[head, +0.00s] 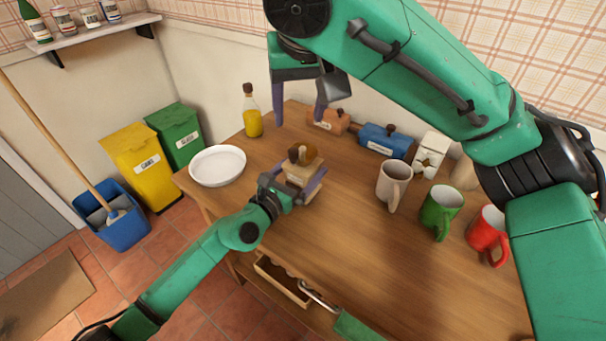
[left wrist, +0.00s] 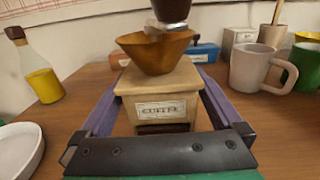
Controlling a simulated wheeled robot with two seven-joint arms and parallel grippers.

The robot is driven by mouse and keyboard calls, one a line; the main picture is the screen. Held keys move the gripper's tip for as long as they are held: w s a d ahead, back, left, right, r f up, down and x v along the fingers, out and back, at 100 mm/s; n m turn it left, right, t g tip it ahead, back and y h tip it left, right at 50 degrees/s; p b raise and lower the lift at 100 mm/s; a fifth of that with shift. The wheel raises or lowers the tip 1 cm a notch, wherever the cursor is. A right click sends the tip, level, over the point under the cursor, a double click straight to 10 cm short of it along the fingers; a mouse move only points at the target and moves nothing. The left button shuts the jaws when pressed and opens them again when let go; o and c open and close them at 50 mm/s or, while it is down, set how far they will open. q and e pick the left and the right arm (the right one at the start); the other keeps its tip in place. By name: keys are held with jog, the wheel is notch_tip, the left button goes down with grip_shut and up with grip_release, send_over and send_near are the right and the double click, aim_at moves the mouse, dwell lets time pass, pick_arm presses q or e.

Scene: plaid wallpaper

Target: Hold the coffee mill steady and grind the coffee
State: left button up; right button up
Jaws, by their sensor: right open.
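The coffee mill (head: 299,172) stands upright on the wooden table. It has a pale wooden body with a "COFFEE" label, which shows in the left wrist view (left wrist: 165,108), and a copper-coloured bowl (left wrist: 155,52) on top. A dark knob (left wrist: 171,10) rises above the bowl, cut off by the picture's top edge. My left gripper (head: 305,186) has its purple fingers along both sides of the body and appears shut on it. My right gripper (head: 300,118) is open and empty, above and behind the mill, with its fingers pointing down.
A white plate (head: 218,166) and an oil bottle (head: 252,112) stand left of the mill. Orange (head: 328,120) and blue (head: 385,140) boxes and a white box (head: 431,154) stand behind. Beige (head: 393,183), green (head: 440,209) and red (head: 486,232) mugs stand right.

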pick_arm(q)
jog(key=v, duration=1.2)
